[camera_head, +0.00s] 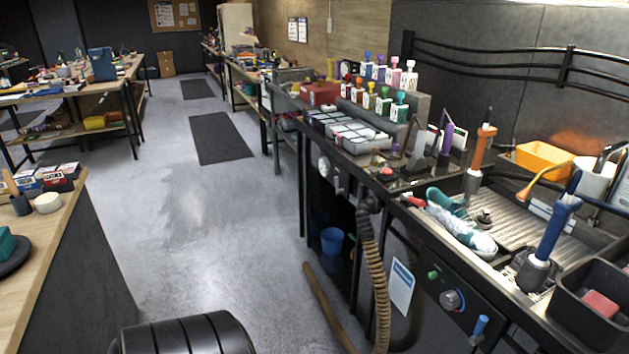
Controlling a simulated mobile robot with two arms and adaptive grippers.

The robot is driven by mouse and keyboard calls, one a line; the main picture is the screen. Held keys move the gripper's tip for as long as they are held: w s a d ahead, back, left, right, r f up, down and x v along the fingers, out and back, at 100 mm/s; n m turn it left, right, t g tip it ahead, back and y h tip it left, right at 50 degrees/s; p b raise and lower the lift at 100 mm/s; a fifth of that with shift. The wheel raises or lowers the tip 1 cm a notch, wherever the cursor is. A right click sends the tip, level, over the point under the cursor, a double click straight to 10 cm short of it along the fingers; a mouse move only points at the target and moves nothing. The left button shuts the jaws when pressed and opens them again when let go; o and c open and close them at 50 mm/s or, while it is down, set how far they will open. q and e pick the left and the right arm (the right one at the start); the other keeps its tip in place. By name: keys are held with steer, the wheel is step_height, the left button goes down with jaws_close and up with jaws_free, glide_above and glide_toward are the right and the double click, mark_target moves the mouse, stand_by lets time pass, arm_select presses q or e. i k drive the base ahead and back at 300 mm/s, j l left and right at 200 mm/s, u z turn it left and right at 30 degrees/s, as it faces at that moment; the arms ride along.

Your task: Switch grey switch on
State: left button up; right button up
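Two round greyish controls show on the front of the workbench at the right. One is a pale grey round knob (323,164) near the bench's far end, above the open space beneath it. The other is a grey knob (452,300) on the dark lower panel, next to a small green button (433,274). I cannot tell which is the grey switch, or whether either is on. Neither of my grippers is in view.
A teal and white sneaker (460,222) lies on the bench by a ribbed tray (515,222). A blue-handled tool (557,230) and black bin (590,310) stand nearer. A ribbed hose (375,270) hangs in front.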

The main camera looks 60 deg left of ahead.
mark_target(337, 191)
steer(key=u, duration=1.75)
steer(key=i+j, duration=0.3)
steer(key=i+j+u, duration=0.1)
steer(key=i+j, duration=0.2)
steer(key=i, duration=0.25)
steer(key=i+j, duration=0.3)
steer(key=i+j+u, duration=0.1)
steer(key=i+j, duration=0.2)
steer(key=i, duration=0.25)
steer(key=i+j+u, duration=0.1)
steer(key=i+j, duration=0.15)
steer(key=i, duration=0.15)
